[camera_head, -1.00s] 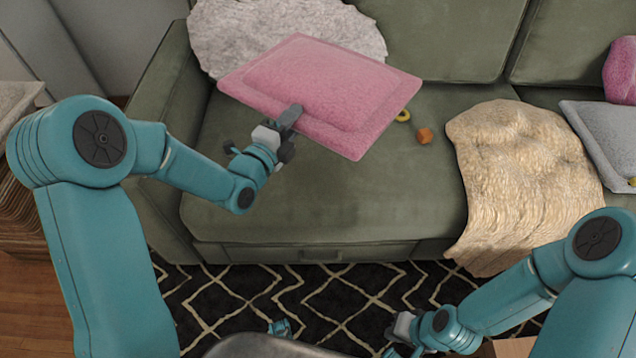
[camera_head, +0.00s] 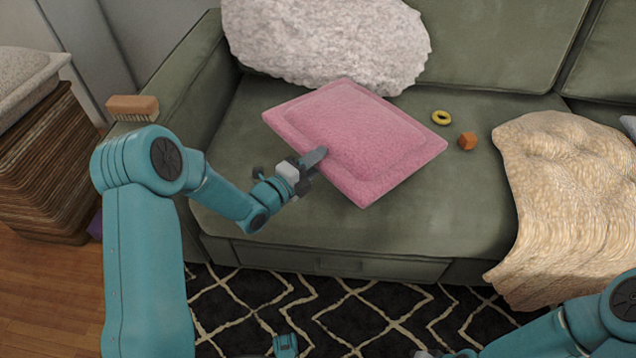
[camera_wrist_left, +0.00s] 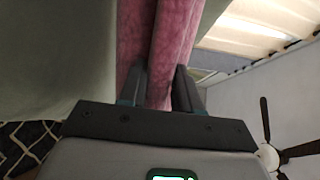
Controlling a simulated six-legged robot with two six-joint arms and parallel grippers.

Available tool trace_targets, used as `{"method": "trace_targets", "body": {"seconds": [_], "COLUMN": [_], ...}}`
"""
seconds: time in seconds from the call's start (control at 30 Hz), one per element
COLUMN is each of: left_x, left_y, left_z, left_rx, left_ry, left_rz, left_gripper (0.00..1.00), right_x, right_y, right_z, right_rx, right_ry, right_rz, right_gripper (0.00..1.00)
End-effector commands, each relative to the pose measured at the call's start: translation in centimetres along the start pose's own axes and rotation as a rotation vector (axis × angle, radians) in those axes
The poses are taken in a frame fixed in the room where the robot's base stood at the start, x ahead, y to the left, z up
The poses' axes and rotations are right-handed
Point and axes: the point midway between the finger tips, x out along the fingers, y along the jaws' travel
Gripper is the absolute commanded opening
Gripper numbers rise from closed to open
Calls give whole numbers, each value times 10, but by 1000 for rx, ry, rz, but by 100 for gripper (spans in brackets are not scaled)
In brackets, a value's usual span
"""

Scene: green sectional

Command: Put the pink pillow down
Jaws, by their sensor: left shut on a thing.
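The pink pillow (camera_head: 365,140) is a flat rectangle with a raised border, over the left seat of the green sofa in the head view. My left gripper (camera_head: 314,158) is shut on its near left edge. In the left wrist view the pink pillow (camera_wrist_left: 155,45) runs between the two fingers of my left gripper (camera_wrist_left: 160,88). The pillow lies roughly level, low over the seat cushion; I cannot tell whether its underside touches. My right arm shows at the bottom right, but its fingers are not clear in the frame.
A white fluffy pillow (camera_head: 325,45) leans on the backrest behind. A cream blanket (camera_head: 560,190) drapes over the seat. A brush (camera_head: 132,107) rests on the left armrest. The front seat area is bare.

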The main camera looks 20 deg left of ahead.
Motion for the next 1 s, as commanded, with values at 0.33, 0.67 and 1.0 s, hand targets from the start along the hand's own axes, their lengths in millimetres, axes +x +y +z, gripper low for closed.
{"method": "trace_targets", "body": {"seconds": [0.33, 0.67, 1.0], "left_x": [0, 0, 0], "left_y": [36, 65, 67], "left_z": [0, 0, 0], "left_rx": [1, 2, 0], "left_ry": [-1, 0, 0], "left_rz": [-5, -6, -1], "left_gripper": [0, 0, 58], "right_x": [10, 16, 16], "right_y": [5, 9, 9], "right_z": [-3, -6, -5], "right_rx": [7, 13, 13], "right_ry": [7, 14, 13], "right_rz": [1, 2, 1], "right_gripper": [0, 0, 0]}}
